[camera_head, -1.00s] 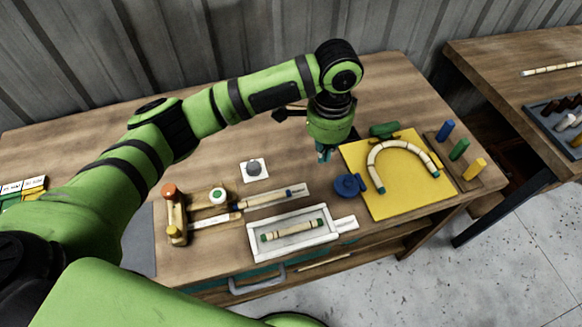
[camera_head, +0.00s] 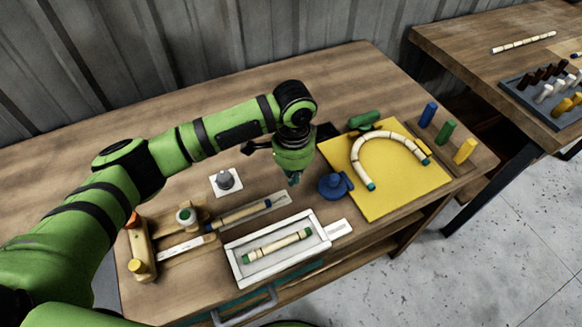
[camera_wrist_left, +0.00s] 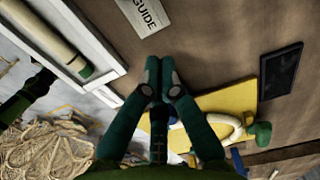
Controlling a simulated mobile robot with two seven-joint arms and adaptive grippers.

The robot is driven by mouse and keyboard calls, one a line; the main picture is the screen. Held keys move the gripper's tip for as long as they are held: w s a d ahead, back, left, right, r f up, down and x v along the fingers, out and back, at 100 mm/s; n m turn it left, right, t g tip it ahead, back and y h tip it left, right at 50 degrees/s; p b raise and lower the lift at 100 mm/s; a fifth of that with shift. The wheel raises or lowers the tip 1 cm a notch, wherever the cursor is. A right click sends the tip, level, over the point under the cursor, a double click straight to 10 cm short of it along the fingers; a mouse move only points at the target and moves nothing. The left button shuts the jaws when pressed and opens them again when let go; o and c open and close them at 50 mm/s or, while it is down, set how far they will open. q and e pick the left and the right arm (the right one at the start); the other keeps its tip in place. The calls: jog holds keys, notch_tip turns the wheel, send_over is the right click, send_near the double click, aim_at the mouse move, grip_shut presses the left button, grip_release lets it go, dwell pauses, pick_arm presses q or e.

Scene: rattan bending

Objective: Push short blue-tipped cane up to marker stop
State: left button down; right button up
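The short blue-tipped cane (camera_head: 240,212) lies along a pale guide strip (camera_head: 284,197) behind the white tray, its blue tip towards the right. The strip's end with the word GUIDE (camera_wrist_left: 146,14) shows in the left wrist view; the cane is out of that picture. My left gripper (camera_head: 294,180) is just beyond the strip's right end, left of the blue round knob. In the wrist view its fingers (camera_wrist_left: 160,82) are together with nothing seen between them. It appears apart from the cane. I cannot tell which part is the marker stop. My right gripper is out of view.
The white tray (camera_head: 234,264) holds a green-tipped cane (camera_head: 277,245). The blue knob (camera_head: 334,186) stands by the yellow board (camera_head: 400,190) with a bent cane (camera_head: 360,152). A wooden fixture (camera_head: 141,250) is at left. A grey knob (camera_head: 225,181) sits behind the strip.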

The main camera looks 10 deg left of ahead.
aim_at(279, 200)
pick_arm(q)
notch_tip(279, 200, down, 5)
jog(key=shift+s+a+f+p, duration=0.1)
jog(key=shift+p, duration=0.45)
jog(key=s+a+p, duration=0.2)
jog(key=a, duration=0.1)
